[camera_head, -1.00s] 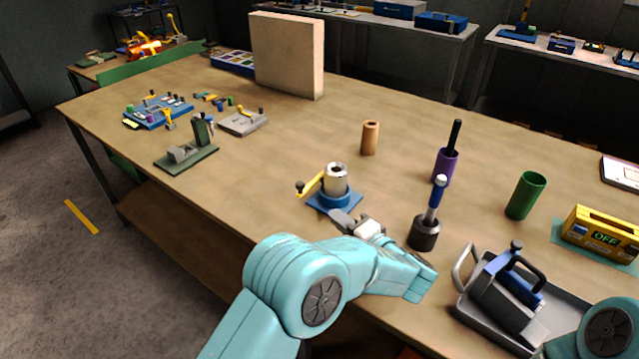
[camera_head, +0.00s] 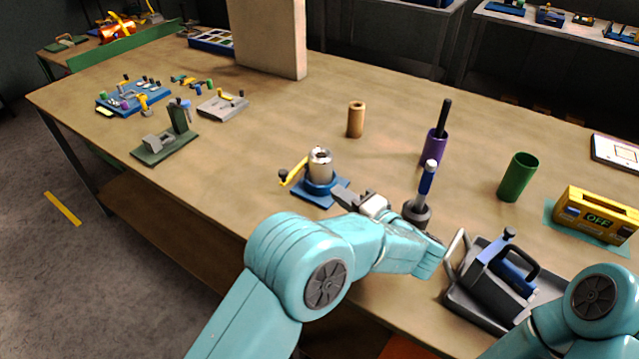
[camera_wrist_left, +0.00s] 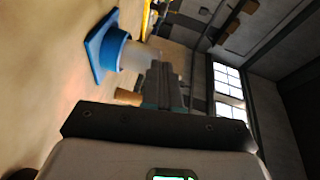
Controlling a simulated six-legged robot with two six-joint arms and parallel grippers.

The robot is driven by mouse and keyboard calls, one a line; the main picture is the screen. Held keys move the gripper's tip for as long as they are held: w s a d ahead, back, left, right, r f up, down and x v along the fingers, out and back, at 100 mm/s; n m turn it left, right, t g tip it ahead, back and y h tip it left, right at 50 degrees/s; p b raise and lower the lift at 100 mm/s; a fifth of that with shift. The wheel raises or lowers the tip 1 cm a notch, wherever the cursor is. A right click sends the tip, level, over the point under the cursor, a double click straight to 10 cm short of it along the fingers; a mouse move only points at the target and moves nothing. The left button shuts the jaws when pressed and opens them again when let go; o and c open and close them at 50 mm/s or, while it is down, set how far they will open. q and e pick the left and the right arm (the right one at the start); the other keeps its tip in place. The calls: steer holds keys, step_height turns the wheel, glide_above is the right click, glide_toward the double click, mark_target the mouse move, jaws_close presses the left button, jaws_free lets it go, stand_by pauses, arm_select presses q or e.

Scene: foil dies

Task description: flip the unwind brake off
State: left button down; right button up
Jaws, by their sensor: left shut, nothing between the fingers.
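The unwind stand has a blue square base (camera_head: 303,194) with a shiny metal cylinder (camera_head: 320,161) upright on it. A yellow lever (camera_head: 294,172) with a dark knob sticks out to its left, apparently the brake. My left gripper (camera_head: 343,196) is shut and empty, close to the base's right side; I cannot tell whether it touches. In the left wrist view the blue base (camera_wrist_left: 96,47) lies at upper left, past the shut fingers (camera_wrist_left: 163,75), with part of a yellow piece (camera_wrist_left: 147,18) at the top edge. My right arm shows at lower right, its gripper out of view.
A blue-handled tool in a dark holder (camera_head: 416,213) stands just right of my left gripper. A copper cylinder (camera_head: 356,120), purple cup (camera_head: 433,150) and green cup (camera_head: 517,177) stand behind and right. A yellow box reading OFF (camera_head: 597,212) is at far right.

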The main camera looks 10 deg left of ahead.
arm_select(q)
steer(key=s+a+p+x, duration=0.1)
steer(key=s+x, duration=0.1)
steer(key=x, duration=1)
steer(key=shift+a+f, duration=0.3)
steer(key=shift+a, duration=0.1)
steer(key=shift+a+p, duration=0.1)
steer(key=shift+p, duration=0.25)
steer(key=a+m+t+h, duration=0.2)
steer(key=a, duration=0.1)
steer(key=w+a+m+t+h+p, duration=0.1)
steer(key=a+m+h, duration=0.1)
steer(key=shift+t, duration=0.4)
steer(key=a, duration=0.1)
steer(key=w+a, duration=0.1)
steer(key=shift+w+a+r, duration=0.1)
steer(key=shift+w+a, duration=0.1)
steer(key=shift+a, duration=0.05)
